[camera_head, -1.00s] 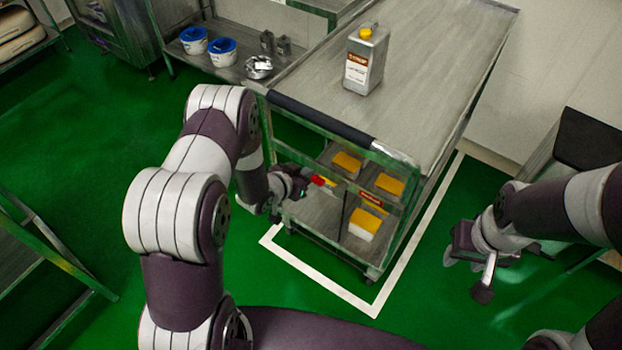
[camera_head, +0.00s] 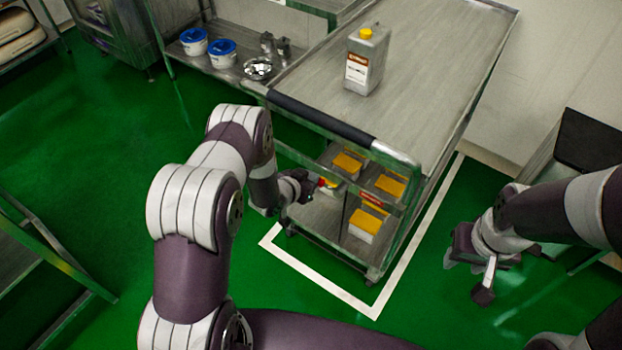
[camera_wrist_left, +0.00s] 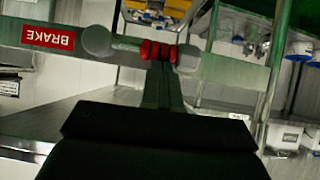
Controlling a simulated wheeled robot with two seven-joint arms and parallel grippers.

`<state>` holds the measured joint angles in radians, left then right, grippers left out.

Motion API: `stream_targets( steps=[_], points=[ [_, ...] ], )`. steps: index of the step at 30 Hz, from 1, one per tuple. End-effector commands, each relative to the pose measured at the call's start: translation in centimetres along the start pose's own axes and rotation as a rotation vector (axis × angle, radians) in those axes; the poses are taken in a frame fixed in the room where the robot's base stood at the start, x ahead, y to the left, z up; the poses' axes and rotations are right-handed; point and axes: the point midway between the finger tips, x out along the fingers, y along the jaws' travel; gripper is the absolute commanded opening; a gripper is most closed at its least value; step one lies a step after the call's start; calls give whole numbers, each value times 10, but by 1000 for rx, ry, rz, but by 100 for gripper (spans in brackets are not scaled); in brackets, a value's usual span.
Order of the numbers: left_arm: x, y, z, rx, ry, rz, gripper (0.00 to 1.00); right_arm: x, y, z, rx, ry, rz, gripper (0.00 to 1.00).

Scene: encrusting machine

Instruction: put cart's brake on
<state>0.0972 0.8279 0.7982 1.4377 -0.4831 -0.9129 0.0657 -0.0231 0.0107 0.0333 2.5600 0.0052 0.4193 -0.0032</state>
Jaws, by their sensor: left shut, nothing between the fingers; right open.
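The cart (camera_head: 445,60) is a grey metal trolley with a dark push handle (camera_head: 320,118). A red label (camera_head: 370,199) sits on its end rail; in the left wrist view the BRAKE label (camera_wrist_left: 48,37) appears upside down. Beside it is the brake lever (camera_wrist_left: 128,44), a grey rod with round ends and a red ribbed grip (camera_wrist_left: 158,51). My left gripper (camera_head: 313,186) is shut and empty at the lever. Its fingers (camera_wrist_left: 163,85) overlap the red grip in the wrist view; I cannot tell whether they touch. My right gripper (camera_head: 468,272) is open, apart from the cart.
A metal can with a yellow cap (camera_head: 363,62) stands on the cart top. Yellow-topped containers (camera_head: 365,222) sit on its lower shelves. A shelf (camera_head: 225,70) with blue-lidded tubs (camera_head: 222,52) stands behind. White floor lines (camera_head: 325,280) run around the cart.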

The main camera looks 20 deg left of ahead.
Motion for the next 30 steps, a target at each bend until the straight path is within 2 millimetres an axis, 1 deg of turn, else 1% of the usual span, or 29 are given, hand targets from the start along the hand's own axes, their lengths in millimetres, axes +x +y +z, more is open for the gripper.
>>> stream_targets(
  steps=[17, 23, 30],
  points=[
    [6, -4, 10, -103, 0, 68, 0, 11, 0, 1, 0, 0, 0, 43],
    [13, -8, 20, -207, -1, 138, 0, 23, 0, 3, 0, 0, 0, 43],
    [24, -9, 37, -394, 0, 264, 0, 43, 0, 5, 0, 0, 0, 43]
  ],
)
